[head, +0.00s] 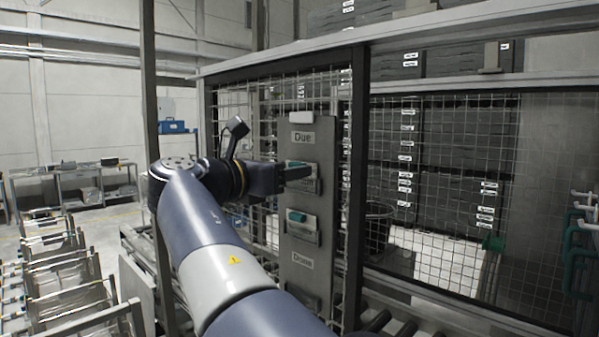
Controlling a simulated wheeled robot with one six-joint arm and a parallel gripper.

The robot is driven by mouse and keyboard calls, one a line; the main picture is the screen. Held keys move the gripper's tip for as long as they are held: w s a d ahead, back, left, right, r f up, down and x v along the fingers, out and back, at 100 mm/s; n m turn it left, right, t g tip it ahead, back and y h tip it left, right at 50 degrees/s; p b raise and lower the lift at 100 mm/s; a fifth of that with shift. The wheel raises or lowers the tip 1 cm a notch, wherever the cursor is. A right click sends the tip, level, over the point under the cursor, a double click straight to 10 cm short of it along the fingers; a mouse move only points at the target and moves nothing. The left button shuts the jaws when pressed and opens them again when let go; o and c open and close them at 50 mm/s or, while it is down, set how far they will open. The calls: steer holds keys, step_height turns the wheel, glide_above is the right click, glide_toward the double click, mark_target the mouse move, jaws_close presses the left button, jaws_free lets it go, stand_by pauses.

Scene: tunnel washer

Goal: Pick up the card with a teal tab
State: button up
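A grey board (325,131) hangs on the wire mesh, with a "Due" label near its top and a "Done" label lower down. A card with a teal tab (297,216) sits in a pocket (302,234) between the two labels. Another pocket (311,186) is just below "Due"; a bit of teal shows at its top, partly hidden by my gripper. My gripper (297,173) is in front of this upper pocket, above the lower teal tab. Its fingers are seen from the side, so their opening and any contact with the card are unclear.
Wire mesh panels and dark frame posts (357,200) surround the board. Dark stacked crates (455,160) stand behind the mesh. Rollers (405,330) lie below. Wire racks (65,280) stand at the left, and teal hooks (577,235) at the right edge.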

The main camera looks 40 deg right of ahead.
steer(key=c, duration=0.9)
steer(key=shift+o, duration=0.2)
steer(key=shift+r, duration=0.15)
steer(key=shift+r, duration=0.5)
steer(key=shift+a+r+b, duration=0.15)
steer(key=shift+a+r, duration=0.1)
steer(key=shift+r, duration=0.3)
steer(key=shift+a+r+b, duration=0.15)
steer(key=shift+a+r, duration=0.1)
steer(key=shift+r, duration=0.25)
steer(key=s+a+b, duration=0.1)
steer(key=a, duration=1.6)
steer(key=shift+s+b, duration=0.25)
steer(key=shift+b, duration=0.05)
